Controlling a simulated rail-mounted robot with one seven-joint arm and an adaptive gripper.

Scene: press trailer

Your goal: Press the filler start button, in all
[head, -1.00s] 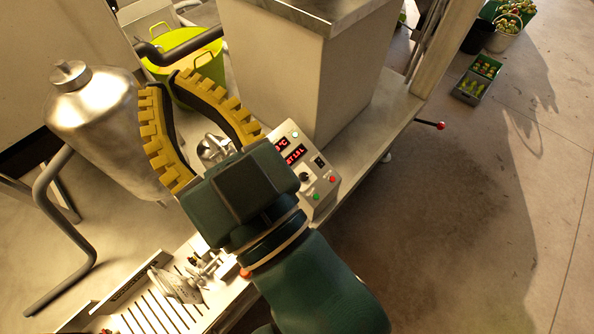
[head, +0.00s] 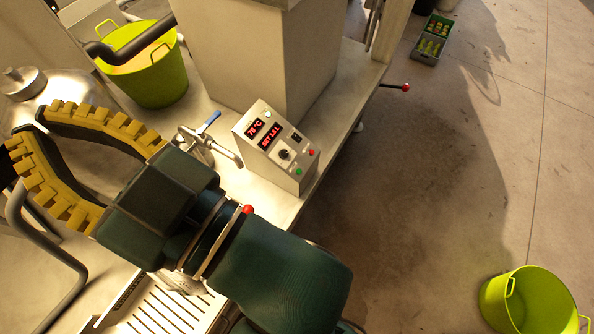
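The filler control box (head: 275,148) stands on the steel bench in the middle of the head view. Its sloped face has red displays, a black knob (head: 284,154), a black switch, a green button (head: 298,171) low on the right and a red button (head: 311,152) above it. Button labels are too small to read. My gripper (head: 27,130), with yellow toothed fingers, is left of the box, pointing left and away from it. Its fingers are apart, with nothing visible between them. The whole panel face is unobstructed.
A tap with a blue lever (head: 208,123) stands just left of the box. A large steel column (head: 245,60) rises behind it. A steel vessel (head: 25,85) and lime tub (head: 150,70) are at upper left. A red-knobbed lever (head: 405,87) sticks out at right.

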